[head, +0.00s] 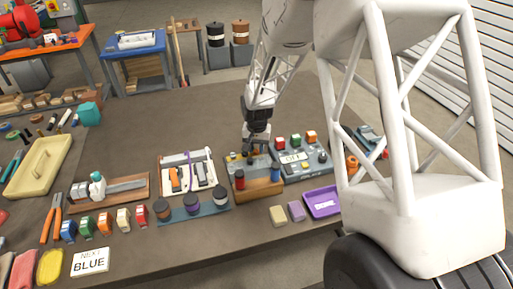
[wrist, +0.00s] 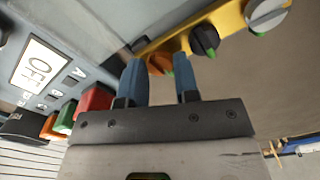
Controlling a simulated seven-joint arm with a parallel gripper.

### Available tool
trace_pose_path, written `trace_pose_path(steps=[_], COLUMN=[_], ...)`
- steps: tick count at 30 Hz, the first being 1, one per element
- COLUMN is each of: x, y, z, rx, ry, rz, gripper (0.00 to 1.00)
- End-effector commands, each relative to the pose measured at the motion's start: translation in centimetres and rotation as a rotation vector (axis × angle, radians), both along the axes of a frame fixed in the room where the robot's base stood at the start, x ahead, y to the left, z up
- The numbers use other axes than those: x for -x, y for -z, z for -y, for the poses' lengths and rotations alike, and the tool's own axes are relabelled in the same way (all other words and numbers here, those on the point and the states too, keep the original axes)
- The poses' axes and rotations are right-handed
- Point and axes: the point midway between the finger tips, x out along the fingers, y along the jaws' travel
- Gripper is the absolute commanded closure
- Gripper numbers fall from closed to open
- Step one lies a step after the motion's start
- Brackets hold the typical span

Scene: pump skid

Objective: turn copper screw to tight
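The copper screw (wrist: 159,66) is an orange-brown knob on a yellow bar (wrist: 222,14) in the wrist view. A black screw (wrist: 204,40) with a green mark and a silver screw (wrist: 265,14) sit farther right on the same bar. My gripper (wrist: 160,60) has its two blue fingers apart, one on each side of the copper screw. I cannot tell whether either finger touches it. In the head view my gripper (head: 255,152) points down over the yellow bar, and the copper screw is too small and hidden to make out.
A grey panel with an OFF label (head: 294,157) and coloured buttons stands just right of my gripper. A wooden block (head: 262,188) with red and blue cylinders is in front. A tray with black and orange pieces (head: 187,160) lies left. The table behind is clear.

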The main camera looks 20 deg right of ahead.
Motion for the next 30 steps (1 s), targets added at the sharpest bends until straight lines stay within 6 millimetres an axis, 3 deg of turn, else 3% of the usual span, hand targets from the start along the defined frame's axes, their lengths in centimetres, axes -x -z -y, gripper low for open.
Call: trace_pose_path(steps=[14,30], x=[0.0,0.0], y=[-0.4,-6.4], z=[0.0,0.0], rx=[0.000,0.000], ry=[0.000,0.000], rz=[0.001,0.002], gripper=[0.63,0.63])
